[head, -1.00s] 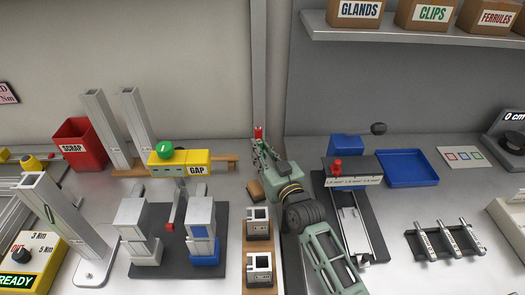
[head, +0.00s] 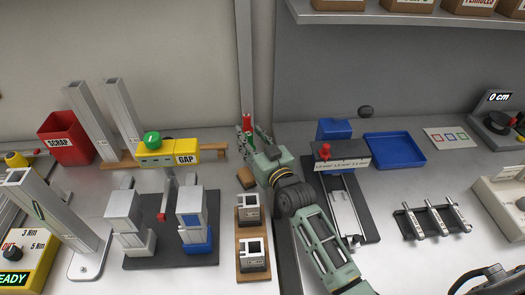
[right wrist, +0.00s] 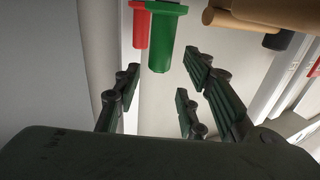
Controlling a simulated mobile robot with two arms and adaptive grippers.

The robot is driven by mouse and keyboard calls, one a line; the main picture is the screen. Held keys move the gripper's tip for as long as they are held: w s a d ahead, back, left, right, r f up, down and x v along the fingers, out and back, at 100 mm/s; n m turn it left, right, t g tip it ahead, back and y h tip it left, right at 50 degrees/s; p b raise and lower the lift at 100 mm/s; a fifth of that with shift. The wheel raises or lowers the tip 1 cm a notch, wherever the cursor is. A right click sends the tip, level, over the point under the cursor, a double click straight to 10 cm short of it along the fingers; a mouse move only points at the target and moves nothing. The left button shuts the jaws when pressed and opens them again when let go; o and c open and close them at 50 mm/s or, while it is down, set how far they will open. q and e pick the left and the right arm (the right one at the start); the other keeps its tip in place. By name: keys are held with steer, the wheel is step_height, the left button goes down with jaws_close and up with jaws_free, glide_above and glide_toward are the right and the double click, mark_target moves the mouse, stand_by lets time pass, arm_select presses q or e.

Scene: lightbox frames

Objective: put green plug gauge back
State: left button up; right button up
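The green plug gauge (right wrist: 163,42) hangs with its flange at the top in the right wrist view, in front of a similar red piece (right wrist: 139,26). My right gripper (right wrist: 163,88) is open, its fingers spread to either side and below the green gauge, with no visible contact. In the head view my right gripper (head: 256,140) reaches toward the back wall near the red piece (head: 247,122); the green gauge is mostly hidden there by the fingers. My left gripper is not in view.
Left of the gripper stands a yellow GAP block (head: 160,157) with a green knob. Two square metal holders (head: 248,208) on a wooden strip lie in front. A dark fixture (head: 341,155) and a blue tray (head: 394,151) are right. A small brown block (head: 247,177) lies close by.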

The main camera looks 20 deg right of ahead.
steer(key=s+d+b, duration=0.1)
steer(key=s+d, duration=0.1)
steer(key=s, duration=0.9)
steer(key=shift+s+d, duration=0.15)
steer(key=shift+s, duration=0.25)
